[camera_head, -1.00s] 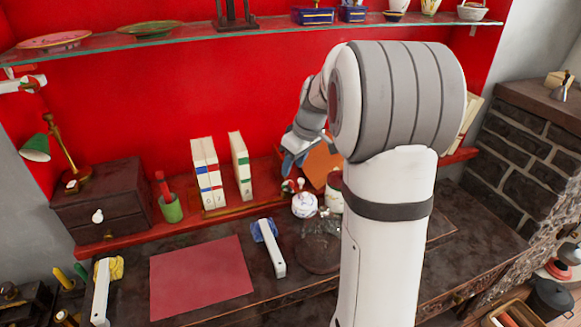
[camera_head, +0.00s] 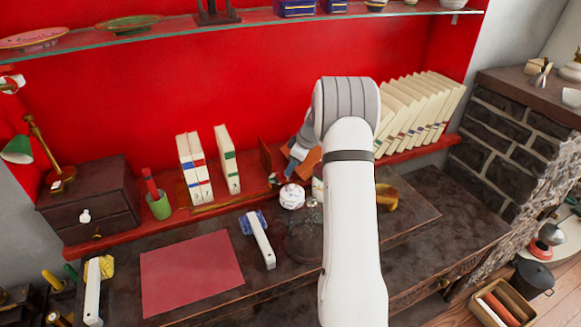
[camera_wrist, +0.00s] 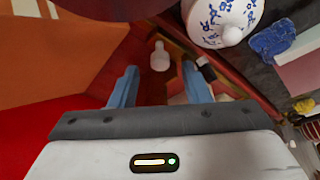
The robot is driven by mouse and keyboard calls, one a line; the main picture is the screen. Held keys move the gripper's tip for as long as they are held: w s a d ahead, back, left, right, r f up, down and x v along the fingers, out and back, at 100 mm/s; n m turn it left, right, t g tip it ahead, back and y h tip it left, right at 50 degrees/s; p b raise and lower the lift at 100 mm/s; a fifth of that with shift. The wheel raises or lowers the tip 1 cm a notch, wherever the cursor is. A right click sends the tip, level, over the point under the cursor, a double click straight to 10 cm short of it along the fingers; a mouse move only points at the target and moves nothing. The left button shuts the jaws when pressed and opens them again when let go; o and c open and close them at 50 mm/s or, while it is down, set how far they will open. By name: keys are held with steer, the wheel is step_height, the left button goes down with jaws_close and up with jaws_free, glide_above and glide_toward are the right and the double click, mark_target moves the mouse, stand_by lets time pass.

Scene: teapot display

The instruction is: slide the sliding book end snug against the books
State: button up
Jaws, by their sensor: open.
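Upright white books (camera_head: 194,170) stand on the red ledge, with another white book (camera_head: 227,160) to their right, a small gap between. A dark brown upright panel (camera_head: 266,154), which looks like the sliding book end, stands further right, apart from the books. My gripper (camera_head: 290,168) is just right of this panel, partly hidden by my arm. In the wrist view my gripper (camera_wrist: 158,80) is open, with a pale knob-like piece (camera_wrist: 160,55) ahead between its fingers. I cannot tell whether it touches anything.
A white-and-blue teapot (camera_head: 292,196) stands close in front of my gripper and also shows in the wrist view (camera_wrist: 222,20). An orange surface (camera_wrist: 40,60) fills the wrist view's left. Leaning books (camera_head: 420,110) line the right ledge. A glass shelf (camera_head: 110,34) hangs above.

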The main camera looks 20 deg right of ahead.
steer(key=shift+x, duration=1.2)
jaws_close()
